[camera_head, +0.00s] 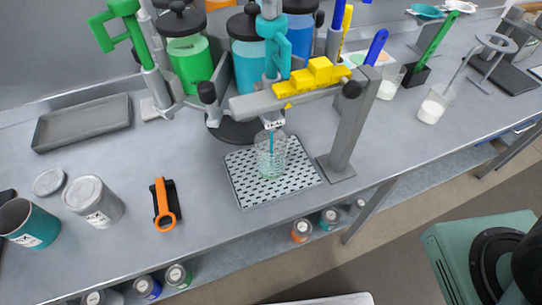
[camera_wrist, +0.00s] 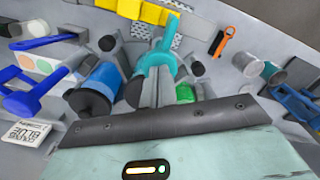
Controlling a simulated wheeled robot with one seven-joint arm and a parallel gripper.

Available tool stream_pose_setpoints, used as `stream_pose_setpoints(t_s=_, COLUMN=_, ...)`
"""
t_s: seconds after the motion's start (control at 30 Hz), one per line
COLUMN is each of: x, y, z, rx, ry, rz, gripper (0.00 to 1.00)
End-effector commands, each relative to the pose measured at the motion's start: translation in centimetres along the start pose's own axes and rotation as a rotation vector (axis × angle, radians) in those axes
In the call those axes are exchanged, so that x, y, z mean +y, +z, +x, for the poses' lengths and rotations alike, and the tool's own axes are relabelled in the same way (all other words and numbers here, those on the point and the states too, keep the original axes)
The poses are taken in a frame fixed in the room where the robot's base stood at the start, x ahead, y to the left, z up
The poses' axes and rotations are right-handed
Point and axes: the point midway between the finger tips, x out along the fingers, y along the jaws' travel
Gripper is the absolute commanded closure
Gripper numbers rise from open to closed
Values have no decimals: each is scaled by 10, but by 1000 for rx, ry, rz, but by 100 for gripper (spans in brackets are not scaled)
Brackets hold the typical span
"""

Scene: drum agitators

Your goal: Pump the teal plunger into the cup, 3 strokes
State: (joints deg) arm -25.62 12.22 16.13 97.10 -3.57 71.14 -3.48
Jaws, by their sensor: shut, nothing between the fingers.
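The teal plunger (camera_head: 272,32) stands upright in the pump stand, in front of the teal-filled jar. Its handle also shows in the wrist view (camera_wrist: 160,52). A clear cup (camera_head: 270,160) stands on the perforated drip tray (camera_head: 247,180) below the white-labelled spout (camera_head: 272,122). A thin teal line runs from the spout into the cup, and the cup's lower part looks green-tinted.
A yellow block (camera_head: 315,75) sits on the grey cross-arm, whose post (camera_head: 350,135) stands right of the tray. Green (camera_head: 190,60) and blue (camera_head: 300,35) jars flank the teal one. An orange-handled tool (camera_head: 163,203) and cans (camera_head: 95,203) lie left.

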Motion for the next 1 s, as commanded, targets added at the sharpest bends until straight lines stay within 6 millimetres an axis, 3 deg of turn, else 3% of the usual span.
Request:
stream_pose_setpoints(t_s=0.5, x=0, y=0, z=23, rx=-4, ry=-1, rz=0, gripper=100)
stream_pose_setpoints(t_s=1.0, x=0, y=0, z=9, rx=-3, ry=-1, rz=0, gripper=100)
